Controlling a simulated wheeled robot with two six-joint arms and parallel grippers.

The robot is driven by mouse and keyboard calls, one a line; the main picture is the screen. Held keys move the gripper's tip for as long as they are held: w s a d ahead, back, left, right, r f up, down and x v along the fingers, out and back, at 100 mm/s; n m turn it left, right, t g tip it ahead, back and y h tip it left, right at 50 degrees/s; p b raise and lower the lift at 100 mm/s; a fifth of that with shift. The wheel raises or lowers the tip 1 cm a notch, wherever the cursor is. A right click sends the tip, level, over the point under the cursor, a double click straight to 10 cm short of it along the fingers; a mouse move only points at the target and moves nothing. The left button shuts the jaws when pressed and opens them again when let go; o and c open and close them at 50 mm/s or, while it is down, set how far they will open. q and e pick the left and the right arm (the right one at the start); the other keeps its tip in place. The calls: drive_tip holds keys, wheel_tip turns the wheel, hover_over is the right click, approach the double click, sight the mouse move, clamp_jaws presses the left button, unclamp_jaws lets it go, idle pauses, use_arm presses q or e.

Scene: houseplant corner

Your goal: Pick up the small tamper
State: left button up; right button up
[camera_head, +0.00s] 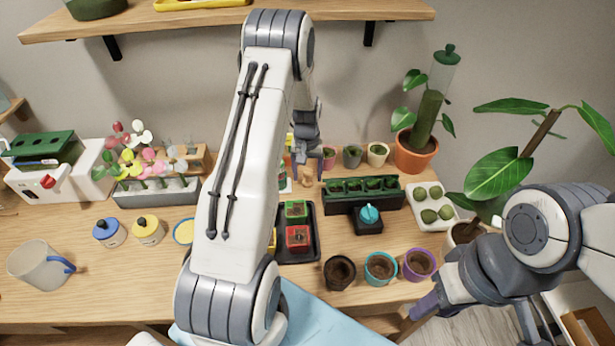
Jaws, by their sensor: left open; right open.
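A teal round-knobbed piece (369,214) stands in front of the long dark planter; it may be the small tamper, but I cannot tell for sure. My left gripper (306,168) points down at the back of the table, left of the small pots, and is open. It is apart from the teal-knobbed piece, behind and left of it. Its fingertips are small and partly hidden. My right gripper (440,312) is open at the table's front right edge, right of and nearer than the teal piece. My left arm hides the middle of the table.
Three soil-filled pots, black (339,272), teal (380,267) and purple (419,264), stand at the front right. A dark planter (395,196), white tray (447,205) and black tray (311,250) are nearby. A clear jug (38,266) stands left. Tall plants crowd the right.

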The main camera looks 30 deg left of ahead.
use_arm(q)
clamp_jaws()
